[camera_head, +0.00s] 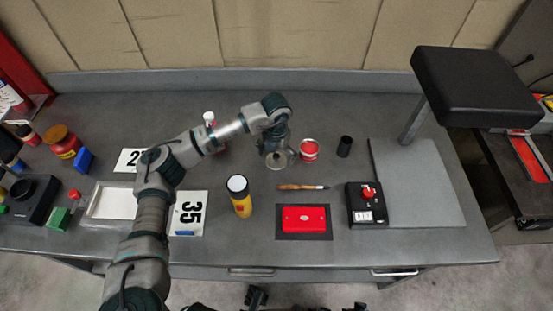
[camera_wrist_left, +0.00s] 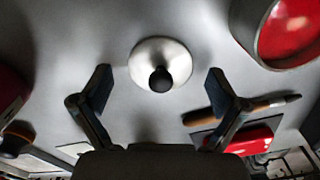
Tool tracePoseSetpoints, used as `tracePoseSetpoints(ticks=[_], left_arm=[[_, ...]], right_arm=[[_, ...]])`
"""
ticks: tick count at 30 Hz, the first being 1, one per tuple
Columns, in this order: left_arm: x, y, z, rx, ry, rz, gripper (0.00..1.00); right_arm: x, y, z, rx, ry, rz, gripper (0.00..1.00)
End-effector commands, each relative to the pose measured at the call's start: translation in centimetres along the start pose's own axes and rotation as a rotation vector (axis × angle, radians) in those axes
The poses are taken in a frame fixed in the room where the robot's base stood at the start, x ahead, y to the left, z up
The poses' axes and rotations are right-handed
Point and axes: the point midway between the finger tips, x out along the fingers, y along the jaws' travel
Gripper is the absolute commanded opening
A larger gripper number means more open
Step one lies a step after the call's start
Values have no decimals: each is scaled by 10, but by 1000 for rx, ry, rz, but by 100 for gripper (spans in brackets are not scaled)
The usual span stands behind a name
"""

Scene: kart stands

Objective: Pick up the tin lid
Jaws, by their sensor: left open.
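The tin lid (camera_wrist_left: 160,52) is a round silver disc with a black knob in the middle. It lies on the grey bench and shows between the fingers in the left wrist view. In the head view the lid (camera_head: 281,160) is partly hidden under my left gripper (camera_head: 273,148). In the left wrist view my left gripper (camera_wrist_left: 158,84) is open, with one finger on each side of the knob and clear of it. An open tin with red contents (camera_head: 309,149) stands just right of the lid; the tin (camera_wrist_left: 285,30) is also in the left wrist view.
A wooden-handled tool (camera_head: 302,187), a red case (camera_head: 304,219) and a yellow-black container (camera_head: 240,197) lie nearer the front. A black cylinder (camera_head: 344,146) stands right of the tin. A black switch box (camera_head: 367,205) sits beside a grey mat (camera_head: 420,185).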

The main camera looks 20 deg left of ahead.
Motion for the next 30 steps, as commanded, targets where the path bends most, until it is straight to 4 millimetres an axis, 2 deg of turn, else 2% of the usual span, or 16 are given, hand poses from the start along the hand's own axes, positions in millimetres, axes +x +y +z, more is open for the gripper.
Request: tracePoseSetpoints(ticks=[1,2,12,24,30], left_arm=[[0,0,0,0,0,0,92],[0,0,0,0,0,0,85],[0,0,0,0,2,0,0],[2,0,0,0,7,1,0],[-14,0,0,0,4,1,0]], right_arm=[[0,0,1,0,-2,0,40],[0,0,2,0,-3,0,40],[4,-1,7,0,-16,-2,40],[4,0,2,-1,-6,0,40],[4,1,-3,-3,9,2,40]])
